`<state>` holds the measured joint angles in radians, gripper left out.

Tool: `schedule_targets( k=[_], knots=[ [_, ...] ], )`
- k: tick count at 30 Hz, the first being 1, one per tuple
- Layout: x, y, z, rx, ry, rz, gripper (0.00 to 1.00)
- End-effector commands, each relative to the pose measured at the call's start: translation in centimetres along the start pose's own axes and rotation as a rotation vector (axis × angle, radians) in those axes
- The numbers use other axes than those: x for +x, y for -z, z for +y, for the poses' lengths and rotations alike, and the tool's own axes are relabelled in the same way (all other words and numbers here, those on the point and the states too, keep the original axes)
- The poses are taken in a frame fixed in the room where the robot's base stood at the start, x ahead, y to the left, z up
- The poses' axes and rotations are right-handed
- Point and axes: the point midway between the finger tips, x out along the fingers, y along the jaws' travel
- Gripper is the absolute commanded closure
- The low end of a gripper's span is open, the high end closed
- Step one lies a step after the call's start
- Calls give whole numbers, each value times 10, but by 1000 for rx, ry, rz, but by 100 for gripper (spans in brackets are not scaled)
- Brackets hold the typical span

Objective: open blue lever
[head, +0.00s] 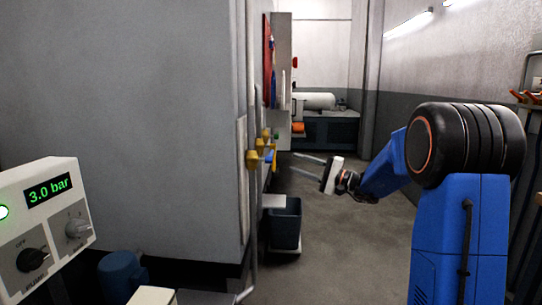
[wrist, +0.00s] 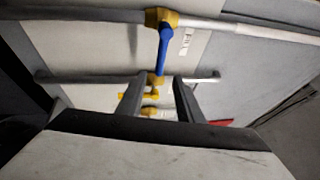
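The blue lever (wrist: 163,48) is in the wrist view, fixed to a yellow valve body (wrist: 153,18) on a grey pipe. It slants across the pipe, and its free end lies near the space between my fingertips. In the head view the blue lever (head: 270,157) is small, at the wall corner. My gripper (head: 293,161) is to the right of it there, fingers pointing left at the valves. In the wrist view my gripper (wrist: 159,78) is open, with nothing seen held. I cannot tell whether a finger touches the lever.
Another yellow valve (wrist: 152,95) with yellow handles sits below the blue lever, and a red part (wrist: 223,122) is at its right. In the head view a dark bin (head: 285,228) stands under the valves. The grey floor (head: 345,215) right of it is clear.

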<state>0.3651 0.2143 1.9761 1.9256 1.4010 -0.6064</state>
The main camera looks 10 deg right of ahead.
Motion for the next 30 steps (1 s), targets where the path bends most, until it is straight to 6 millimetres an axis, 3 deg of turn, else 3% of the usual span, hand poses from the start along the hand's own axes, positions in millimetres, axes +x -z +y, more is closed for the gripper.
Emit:
schedule_targets(
  k=[12, 18, 30],
  knots=[
    [75, -1, 1, 1, -1, -3, 67],
    [103, -1, 0, 1, 0, -2, 67],
    [119, 0, 0, 1, 0, 0, 67]
  ],
)
